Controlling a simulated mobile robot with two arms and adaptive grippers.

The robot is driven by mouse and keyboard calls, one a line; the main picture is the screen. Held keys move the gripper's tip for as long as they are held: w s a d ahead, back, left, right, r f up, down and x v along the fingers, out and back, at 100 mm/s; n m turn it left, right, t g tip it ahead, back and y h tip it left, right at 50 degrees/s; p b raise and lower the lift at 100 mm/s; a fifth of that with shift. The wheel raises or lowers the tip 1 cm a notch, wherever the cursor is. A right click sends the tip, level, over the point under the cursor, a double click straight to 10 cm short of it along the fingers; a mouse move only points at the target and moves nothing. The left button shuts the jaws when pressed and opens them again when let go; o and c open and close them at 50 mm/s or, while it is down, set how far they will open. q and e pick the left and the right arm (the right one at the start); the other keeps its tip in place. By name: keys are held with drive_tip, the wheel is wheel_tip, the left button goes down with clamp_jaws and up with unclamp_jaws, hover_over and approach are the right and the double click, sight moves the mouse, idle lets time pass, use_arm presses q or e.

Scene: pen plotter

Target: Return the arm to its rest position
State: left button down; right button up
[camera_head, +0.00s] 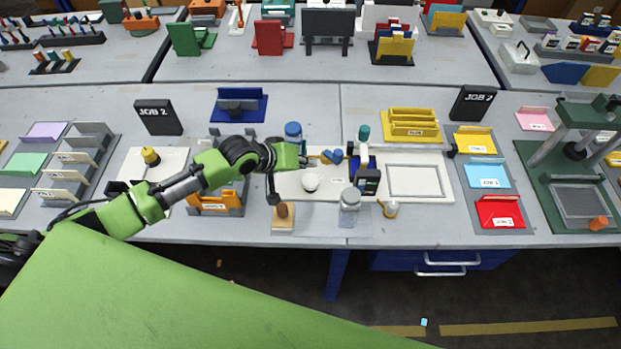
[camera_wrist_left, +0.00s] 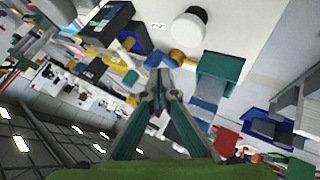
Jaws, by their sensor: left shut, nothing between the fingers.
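My left arm (camera_head: 140,205), green and black, reaches in from the left over the middle of the workbench. My left gripper (camera_head: 304,160) is at its end, above the white plotter board (camera_head: 330,187), left of the small blue and black carriage. In the left wrist view the two fingers of the gripper (camera_wrist_left: 160,78) meet at their tips with nothing between them. A white round knob (camera_head: 311,183) is on the board just below the gripper in the head view; it also shows in the wrist view (camera_wrist_left: 187,29). My right gripper is not in view.
A glass jar (camera_head: 349,206) stands near the front edge, and a blue-capped jar (camera_head: 293,131) stands close behind the gripper. A wooden block with a brown knob (camera_head: 283,217) is in front. Trays and card holders (camera_head: 499,211) stand right. Bare bench (camera_head: 300,104) lies behind.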

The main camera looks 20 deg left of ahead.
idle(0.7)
use_arm(q)
drive_tip(key=s+d+f+m+g, duration=0.1)
drive_tip(key=s+d+m, duration=0.1)
drive_tip(key=s+d, duration=0.35)
drive_tip(key=s+d+m+g, duration=0.1)
drive_tip(key=s+d+m, duration=0.1)
drive_tip(key=s, duration=0.7)
drive_tip(key=s+a+r+g+y, duration=0.1)
drive_tip(key=s+a+y, duration=0.1)
drive_tip(key=s+a, duration=0.45)
drive_tip(key=s+a+r+g+y, duration=0.15)
drive_tip(key=s+a, duration=0.25)
drive_tip(key=s, duration=0.6)
wheel_tip(320, 180, down, 30)
drive_tip(key=s+g+y+b, duration=0.1)
drive_tip(key=b, duration=0.3)
drive_tip(key=s+a+f+b, duration=0.1)
drive_tip(key=s+f+b, duration=0.1)
drive_tip(key=s+f, duration=0.7)
drive_tip(key=s+a+f+m+g+b, duration=0.1)
drive_tip(key=s+a+f, duration=0.1)
drive_tip(key=s+f, duration=0.7)
wheel_tip(320, 180, down, 3)
drive_tip(key=shift+f+b, duration=0.2)
drive_tip(key=shift+b, duration=0.2)
